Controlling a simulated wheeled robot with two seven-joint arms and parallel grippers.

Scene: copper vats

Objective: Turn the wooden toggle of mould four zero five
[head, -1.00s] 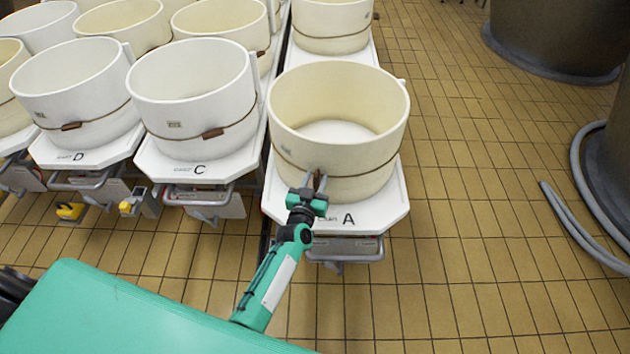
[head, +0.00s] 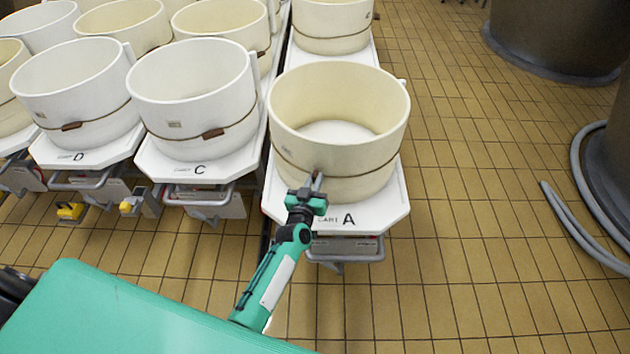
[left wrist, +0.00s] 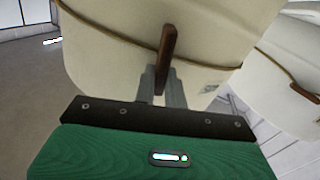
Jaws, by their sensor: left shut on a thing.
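The cream mould (head: 338,135) on the cart marked A has a cord around its lower wall. Its number plate is too small to read. My left gripper (head: 316,182) is at the front of this mould, shut on the wooden toggle. In the left wrist view the brown toggle (left wrist: 167,60) stands steeply upright across the cord (left wrist: 120,36), its lower end between the two grey fingers (left wrist: 161,88). In the head view the gripper mostly hides the toggle. My right gripper is not in view.
White moulds on carts C (head: 193,98) and D (head: 76,92) stand to the left, each with a cord and brown toggle. Another mould (head: 332,22) stands behind. Grey hoses (head: 585,232) lie at the right. The tiled floor (head: 475,220) right of cart A is clear.

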